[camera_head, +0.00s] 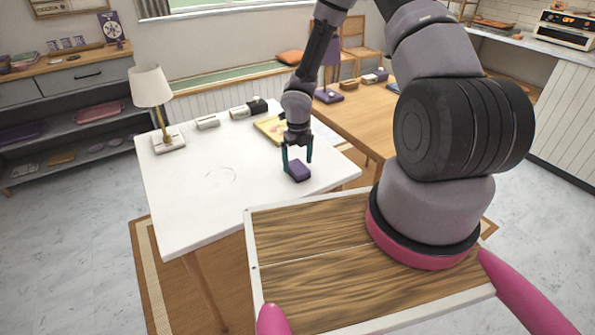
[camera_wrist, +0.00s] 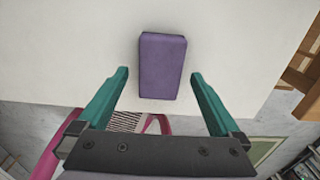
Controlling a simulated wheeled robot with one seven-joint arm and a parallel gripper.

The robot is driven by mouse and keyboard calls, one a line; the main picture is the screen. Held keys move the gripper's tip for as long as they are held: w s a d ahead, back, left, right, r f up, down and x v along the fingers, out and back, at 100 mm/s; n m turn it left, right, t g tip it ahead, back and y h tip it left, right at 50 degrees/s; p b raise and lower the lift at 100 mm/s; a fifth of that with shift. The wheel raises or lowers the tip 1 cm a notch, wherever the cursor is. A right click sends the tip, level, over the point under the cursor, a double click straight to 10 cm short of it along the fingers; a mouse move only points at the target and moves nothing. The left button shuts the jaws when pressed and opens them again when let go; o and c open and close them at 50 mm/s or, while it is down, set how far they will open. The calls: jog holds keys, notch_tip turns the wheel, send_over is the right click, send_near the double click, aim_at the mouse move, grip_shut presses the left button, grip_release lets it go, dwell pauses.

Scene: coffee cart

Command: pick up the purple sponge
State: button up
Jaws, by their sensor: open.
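The purple sponge (camera_head: 299,171) lies flat on the white table (camera_head: 190,215) near its right side. It is a small rectangular block, and in the wrist view the whole sponge (camera_wrist: 162,66) shows. My gripper (camera_head: 297,165) is right at the sponge in the head view, pointing down. In the wrist view my gripper (camera_wrist: 160,78) has its two teal fingers spread wide. The sponge lies between and slightly beyond the fingertips, with a gap on both sides. Nothing is held.
A white lamp (camera_head: 152,90) stands at the table's back left. A yellow book (camera_head: 271,129) lies behind my gripper, and small white items (camera_head: 240,111) stand along the back edge. A wooden table (camera_head: 355,115) stands to the right. The white table's middle and front are clear.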

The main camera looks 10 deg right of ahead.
aim_at(297, 166)
jog(key=shift+w+f, duration=0.1)
jog(key=shift+f, duration=1.3)
jog(key=c, duration=1.4)
notch_tip(297, 166, up, 10)
jog(key=shift+c, duration=0.2)
